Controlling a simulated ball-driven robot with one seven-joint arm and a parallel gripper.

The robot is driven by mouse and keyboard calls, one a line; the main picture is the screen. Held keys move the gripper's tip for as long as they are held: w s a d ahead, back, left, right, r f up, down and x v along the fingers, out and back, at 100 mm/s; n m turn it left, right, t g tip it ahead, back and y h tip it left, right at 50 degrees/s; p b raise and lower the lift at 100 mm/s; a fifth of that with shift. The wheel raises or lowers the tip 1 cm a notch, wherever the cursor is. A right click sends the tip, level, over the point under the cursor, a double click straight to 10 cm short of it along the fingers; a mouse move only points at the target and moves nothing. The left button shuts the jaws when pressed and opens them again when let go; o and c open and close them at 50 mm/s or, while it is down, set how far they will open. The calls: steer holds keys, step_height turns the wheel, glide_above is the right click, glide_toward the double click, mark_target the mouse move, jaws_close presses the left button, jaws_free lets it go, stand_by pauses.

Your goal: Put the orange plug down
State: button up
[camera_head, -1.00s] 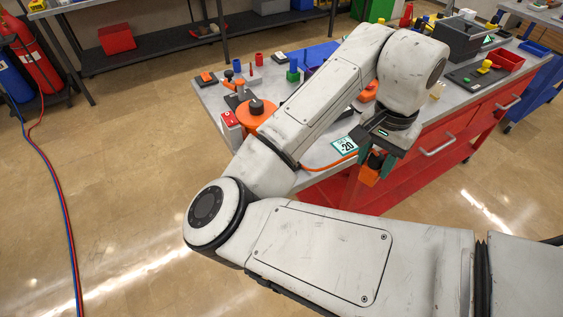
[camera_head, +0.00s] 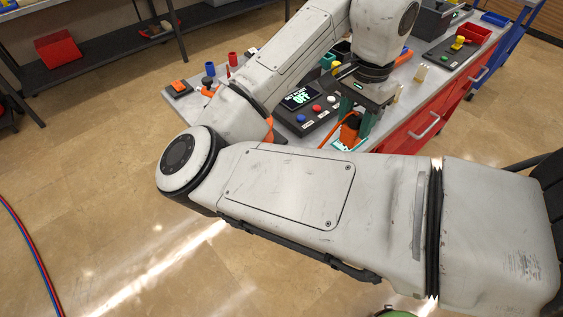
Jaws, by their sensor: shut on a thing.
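My gripper (camera_head: 354,126), with teal fingers, is shut on the orange plug (camera_head: 350,129). It holds the plug near the front edge of the grey workbench (camera_head: 398,117). An orange cable (camera_head: 325,130) runs left from the plug. A white and teal label lies under the plug and is mostly hidden. I cannot tell whether the plug touches the bench top.
A dark control box (camera_head: 306,121) with a screen and coloured buttons stands just left of my gripper. A black box with a yellow button (camera_head: 457,43) and a red tray (camera_head: 475,36) are at the right. My arm hides much of the bench.

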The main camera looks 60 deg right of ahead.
steer(key=shift+w+a+f, duration=1.15)
steer(key=shift+w+f, duration=0.65)
steer(key=shift+f, duration=0.25)
steer(key=shift+w+a+f, duration=1.1)
steer(key=shift+w+f, duration=0.65)
steer(key=shift+f, duration=0.35)
steer(key=shift+w+a+f, duration=1.15)
steer(key=shift+w+f, duration=0.65)
steer(key=shift+f, duration=0.25)
steer(key=shift+f, duration=0.2)
steer(key=o, duration=1.1)
step_height(320, 180, up, 12)
steer(key=shift+r, duration=0.2)
